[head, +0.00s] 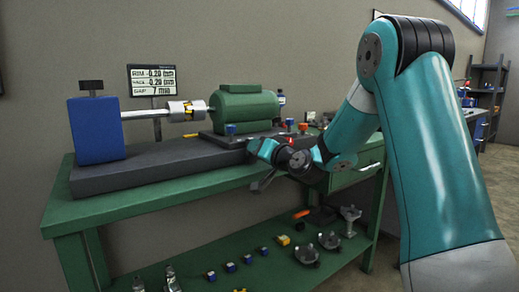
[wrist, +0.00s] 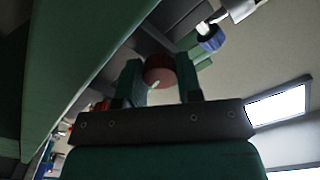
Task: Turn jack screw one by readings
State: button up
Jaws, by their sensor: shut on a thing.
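My gripper (wrist: 160,78) has its two green fingers on either side of a round red screw head (wrist: 160,70) and is shut on it. In the head view my gripper (head: 284,148) is at the front edge of the grey base, below the green motor (head: 245,107); its fingertips are hard to make out there. A blue-headed screw (head: 231,128) stands by the motor foot to the left, and a blue head (wrist: 212,40) shows in the wrist view. The readout board (head: 152,80) reads RIM about -0.20 mm, a blurred second line of about -0.29 mm, and GAP 7 mm.
A blue block (head: 97,130) carries a shaft (head: 145,114) to a coupling (head: 189,110) facing the motor. The grey base (head: 150,165) lies on a green bench (head: 130,205). Small parts lie on the lower shelf (head: 210,250). A shelf rack (head: 487,85) stands far right.

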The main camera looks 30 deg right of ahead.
dwell(0.4)
jog(key=o, duration=0.9)
jog(key=shift+o, duration=0.2)
jog(key=s+b, duration=0.6)
jog(key=s, duration=1.1)
jog(key=shift+s+d, duration=0.25)
jog(key=shift+d, duration=0.05)
